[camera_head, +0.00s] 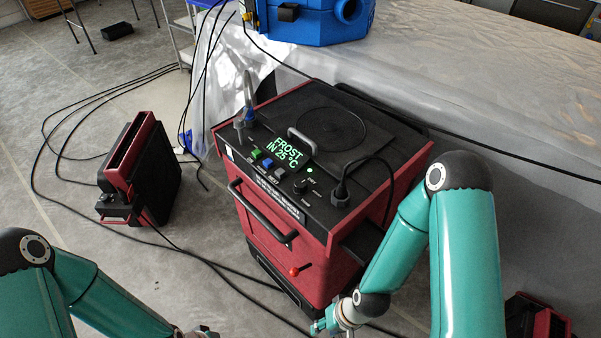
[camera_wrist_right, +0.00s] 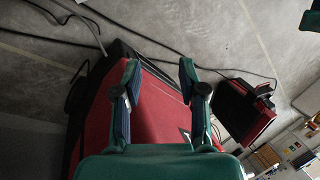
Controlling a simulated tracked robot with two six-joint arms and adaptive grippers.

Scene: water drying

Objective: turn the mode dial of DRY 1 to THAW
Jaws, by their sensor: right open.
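The red and black machine (camera_head: 330,250) stands in the middle of the head view, and its green display (camera_head: 288,152) reads "FROST IN 25°C". A small round dark knob (camera_head: 300,186), which looks like the mode dial, sits on the top panel right of the coloured buttons. Its labels are too small to read. My right gripper (camera_head: 328,326) is low in front of the machine's right side, below and apart from the knob. In the right wrist view my right gripper (camera_wrist_right: 159,75) is open and empty before a red surface. My left gripper (camera_head: 200,333) barely shows at the bottom edge.
A black handle (camera_head: 262,213) and a red lever (camera_head: 294,271) stick out of the machine's front. A black cable plug (camera_head: 341,191) stands right of the knob. A smaller red and black unit (camera_head: 152,175) stands left, among floor cables. A plastic-covered surface (camera_head: 470,100) lies behind.

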